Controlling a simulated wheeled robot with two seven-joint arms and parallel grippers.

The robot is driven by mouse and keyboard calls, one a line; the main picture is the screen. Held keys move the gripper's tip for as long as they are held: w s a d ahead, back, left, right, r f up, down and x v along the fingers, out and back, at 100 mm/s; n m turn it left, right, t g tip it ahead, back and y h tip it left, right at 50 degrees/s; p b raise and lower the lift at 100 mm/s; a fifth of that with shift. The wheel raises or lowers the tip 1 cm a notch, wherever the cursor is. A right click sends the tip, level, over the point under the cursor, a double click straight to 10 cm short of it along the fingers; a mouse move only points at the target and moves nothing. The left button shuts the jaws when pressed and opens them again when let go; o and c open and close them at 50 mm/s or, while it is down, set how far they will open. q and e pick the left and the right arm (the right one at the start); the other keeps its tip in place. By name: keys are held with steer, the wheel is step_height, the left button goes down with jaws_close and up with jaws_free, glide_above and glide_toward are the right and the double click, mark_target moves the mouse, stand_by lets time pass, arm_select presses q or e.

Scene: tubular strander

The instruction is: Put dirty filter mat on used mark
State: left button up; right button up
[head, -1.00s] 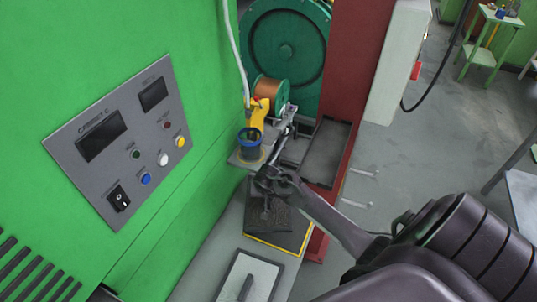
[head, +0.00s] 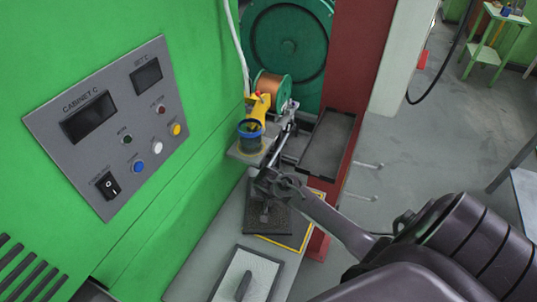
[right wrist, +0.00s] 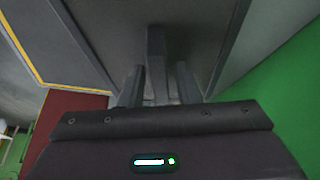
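The dirty filter mat (head: 258,222) is a dark grey, rough plate with an upright handle. My right gripper (head: 267,184) is at that handle in the head view. In the right wrist view my right gripper (right wrist: 160,88) has one finger on each side of the handle (right wrist: 156,60) and appears shut on it. The used mark (head: 285,246) is a yellow outline on the grey ledge. The mat overlaps it in the picture and sits toward its left side. I cannot tell whether the mat touches the ledge. My left gripper is not in view.
A pale mat with a dark frame (head: 262,262) lies nearer on the ledge. A blue-rimmed cup (head: 250,134) stands on a small shelf behind the gripper. The green cabinet (head: 190,190) rises on the left, the red post (head: 352,60) behind. An empty dark tray (head: 327,143) lies beside it.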

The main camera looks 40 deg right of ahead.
steer(key=shift+o, duration=0.4)
steer(key=shift+r, duration=0.1)
steer(key=shift+r, duration=0.25)
steer(key=b+v, duration=0.1)
steer(key=v, duration=1)
steer(key=shift+s+r, duration=0.15)
steer(key=shift+r, duration=0.15)
steer(key=shift+a, duration=0.15)
